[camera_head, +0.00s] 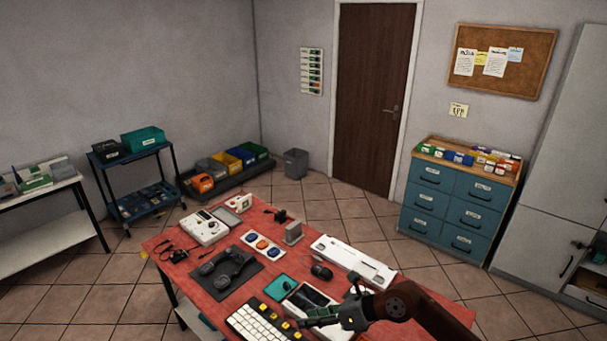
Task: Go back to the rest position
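My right gripper (310,318) comes in from the lower right on a dark red-brown arm. It is over the front right part of the red table (150,240), above a white-framed tablet-like device (308,298) and beside a white keyboard (258,325). It is small and dark here, so I cannot tell whether its fingers are apart or whether it touches anything. My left gripper is not in view.
The table also bears a dark mat (262,264) with a black headset, a white telephone-like device (204,228), a long white tray (352,262) and a thin black cable (176,254). Tiled floor (345,215) is free behind the table, before blue drawers (440,205).

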